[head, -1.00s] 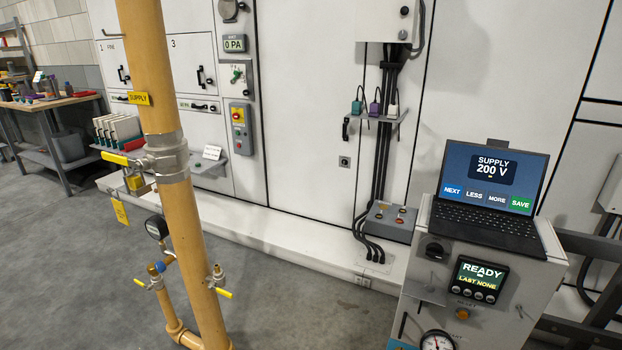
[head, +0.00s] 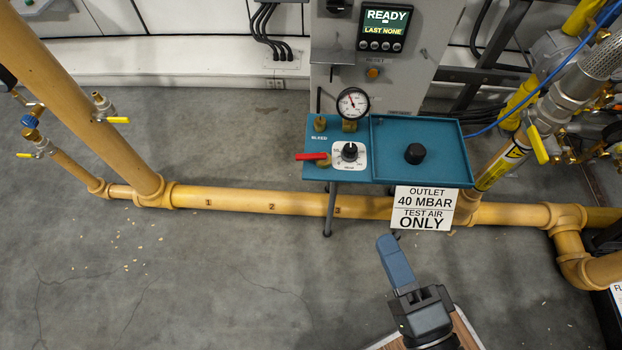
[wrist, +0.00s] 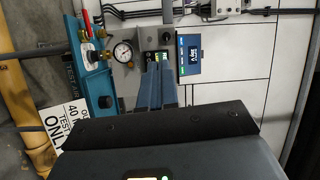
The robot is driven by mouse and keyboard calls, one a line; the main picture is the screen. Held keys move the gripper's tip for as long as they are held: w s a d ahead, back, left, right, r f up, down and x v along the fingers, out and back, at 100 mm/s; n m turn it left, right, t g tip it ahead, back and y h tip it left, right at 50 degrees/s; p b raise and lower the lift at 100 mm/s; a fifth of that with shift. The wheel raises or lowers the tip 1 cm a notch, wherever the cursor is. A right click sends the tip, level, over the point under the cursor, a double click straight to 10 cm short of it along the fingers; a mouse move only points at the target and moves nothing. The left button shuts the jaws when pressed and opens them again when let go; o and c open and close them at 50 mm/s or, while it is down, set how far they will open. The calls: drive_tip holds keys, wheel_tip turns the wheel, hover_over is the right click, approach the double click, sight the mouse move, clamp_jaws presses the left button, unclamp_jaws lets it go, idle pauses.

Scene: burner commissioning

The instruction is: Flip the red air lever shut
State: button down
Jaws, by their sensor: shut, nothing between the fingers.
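The red air lever (head: 312,157) sticks out to the left from the front left of the teal test bench (head: 420,151), and its bar lies level in the head view. It also shows as a small red bar in the wrist view (wrist: 87,22). My gripper (head: 386,240) is in front of and below the bench, to the right of the lever and well apart from it. Its blue fingers are together and empty; they also show in the wrist view (wrist: 158,60).
A gauge (head: 352,103) and a black-knobbed dial (head: 350,152) sit close to the lever. A yellow pipe (head: 250,201) runs low behind my gripper. An outlet sign (head: 425,207) hangs at the bench front.

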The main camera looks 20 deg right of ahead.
drive_tip(key=w+a+f+m+h+b, duration=0.3)
drive_tip(key=w+f+m+b, duration=0.3)
drive_tip(key=w+f+m, duration=0.5)
drive_tip(key=m+g+h+b, duration=0.1)
drive_tip(key=m+b, duration=0.5)
drive_tip(key=m, duration=0.5)
approach(304, 160)
drive_tip(key=b+x, duration=0.1)
drive_tip(key=x, duration=0.5)
drive_tip(key=shift+w+d, duration=0.25)
drive_tip(key=shift+w, duration=0.1)
drive_tip(key=shift+w+d+b, duration=0.1)
drive_tip(key=shift+w+b, duration=0.45)
drive_tip(key=shift+w, duration=0.3)
